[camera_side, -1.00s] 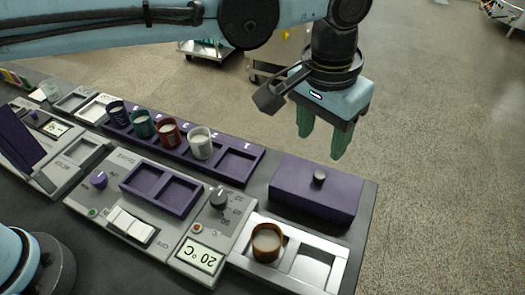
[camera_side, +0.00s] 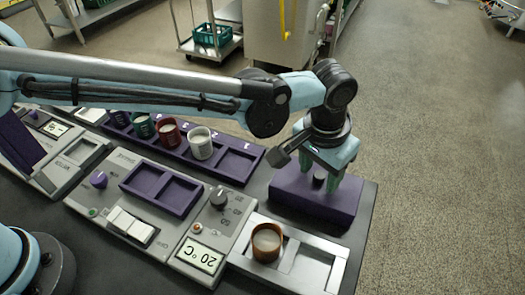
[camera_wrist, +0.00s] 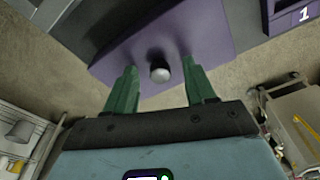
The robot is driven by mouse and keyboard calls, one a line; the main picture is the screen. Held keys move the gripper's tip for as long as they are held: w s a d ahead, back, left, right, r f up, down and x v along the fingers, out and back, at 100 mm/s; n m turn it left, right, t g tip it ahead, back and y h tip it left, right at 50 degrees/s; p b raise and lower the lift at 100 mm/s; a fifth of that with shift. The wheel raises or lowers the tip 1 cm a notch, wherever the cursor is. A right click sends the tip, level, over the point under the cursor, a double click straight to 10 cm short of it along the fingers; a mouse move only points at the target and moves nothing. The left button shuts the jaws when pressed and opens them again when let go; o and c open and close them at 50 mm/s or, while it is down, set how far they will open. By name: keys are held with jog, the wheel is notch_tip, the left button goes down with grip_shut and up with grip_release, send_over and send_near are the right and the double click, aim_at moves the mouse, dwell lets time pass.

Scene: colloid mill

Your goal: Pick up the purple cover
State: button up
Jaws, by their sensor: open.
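The purple cover (camera_side: 300,199) is a flat box shape with a small dark round knob (camera_side: 319,179) on top. It lies on the dark bench top at the right end. My gripper (camera_side: 318,183) is directly above the cover, its green fingers pointing down on either side of the knob. In the wrist view the grey-topped knob (camera_wrist: 160,72) shows between the two spread fingers (camera_wrist: 158,78), with clear gaps on both sides. The purple cover (camera_wrist: 205,32) fills the area behind it. Part of the cover's top is hidden by my gripper in the side view.
A brown cup (camera_side: 266,243) stands in the left slot of a silver two-slot holder (camera_side: 330,262) in front of the cover. A purple rack (camera_side: 237,168) with several cups runs to the left. A control panel (camera_side: 202,258) reads 20 °C. Open floor lies to the right.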

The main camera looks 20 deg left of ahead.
grip_shut()
dwell(0.5)
